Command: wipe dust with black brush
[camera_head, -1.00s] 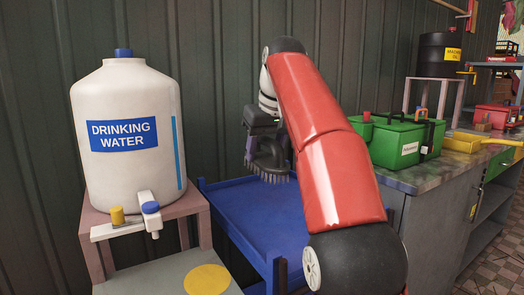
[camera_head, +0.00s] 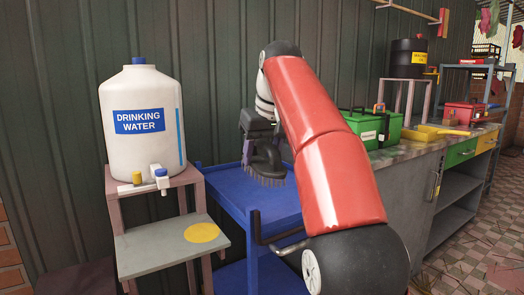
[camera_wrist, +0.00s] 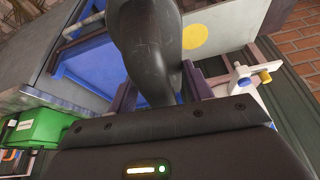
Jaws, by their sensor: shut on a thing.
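My gripper (camera_head: 254,146) is shut on the black brush (camera_head: 266,168), whose bristles point down. In the head view the brush appears over the blue cart (camera_head: 226,198); I cannot tell whether the bristles touch its top. In the wrist view the dark curved handle of the brush (camera_wrist: 150,45) sits between the fingers of my gripper (camera_wrist: 158,88) and hides what lies behind it. The blue cart top (camera_wrist: 92,66) also shows there at the left. I cannot make out any dust in these views.
A drinking water jug (camera_head: 140,145) stands on a stepped stand with a grey lower shelf (camera_head: 150,250) and a yellow disc (camera_head: 201,232). The cart has a dark handle (camera_head: 280,238). A workbench (camera_head: 400,190) at right carries a green toolbox (camera_head: 365,126).

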